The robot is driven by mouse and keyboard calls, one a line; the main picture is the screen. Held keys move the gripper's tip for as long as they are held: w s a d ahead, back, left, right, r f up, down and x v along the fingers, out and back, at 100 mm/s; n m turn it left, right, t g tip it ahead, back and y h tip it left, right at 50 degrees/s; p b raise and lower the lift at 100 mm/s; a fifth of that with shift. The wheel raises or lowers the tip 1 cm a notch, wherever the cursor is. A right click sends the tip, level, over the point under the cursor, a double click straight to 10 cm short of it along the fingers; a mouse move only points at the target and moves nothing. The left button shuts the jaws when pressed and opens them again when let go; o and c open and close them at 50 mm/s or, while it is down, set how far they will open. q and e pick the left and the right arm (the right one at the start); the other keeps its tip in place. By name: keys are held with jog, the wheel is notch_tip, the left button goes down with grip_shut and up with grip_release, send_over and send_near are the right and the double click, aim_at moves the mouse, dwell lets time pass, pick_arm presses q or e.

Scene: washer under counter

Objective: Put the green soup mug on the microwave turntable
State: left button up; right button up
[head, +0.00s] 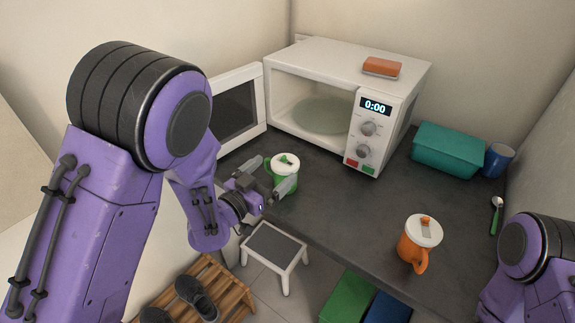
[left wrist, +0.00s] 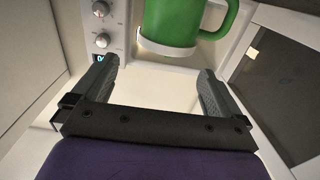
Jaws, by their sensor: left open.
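The green soup mug (head: 284,178) has a white lid and stands on the dark counter in front of the microwave. In the left wrist view the mug (left wrist: 175,18) is at the top, just beyond the fingertips, with its handle to the right. My left gripper (head: 274,173) is open at the mug, one finger to each side in the head view. In the left wrist view nothing is between the fingers (left wrist: 160,68). The microwave (head: 345,65) has its door open to the left. Its glass turntable (head: 322,116) shows inside, empty. My right gripper is out of view.
The open microwave door (head: 237,108) stands left of the cavity, behind my left gripper. An orange lidded mug (head: 418,245), a teal box (head: 448,150), a blue mug (head: 498,159) and a spoon (head: 496,215) are on the right. A sponge (head: 382,66) lies on the microwave.

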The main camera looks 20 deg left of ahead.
aim_at(285, 161)
pick_arm(q)
jog(key=p+x, duration=0.1)
jog(key=x, duration=0.1)
jog(key=p+x, duration=0.1)
jog(key=x, duration=0.1)
jog(key=p+x, duration=0.1)
jog(key=x, duration=0.1)
jog(key=shift+w+a+f, duration=0.15)
jog(key=shift+w+a, duration=0.15)
jog(key=shift+w, duration=0.1)
jog(key=shift+w+d+f, duration=0.1)
jog(key=shift+w, duration=0.05)
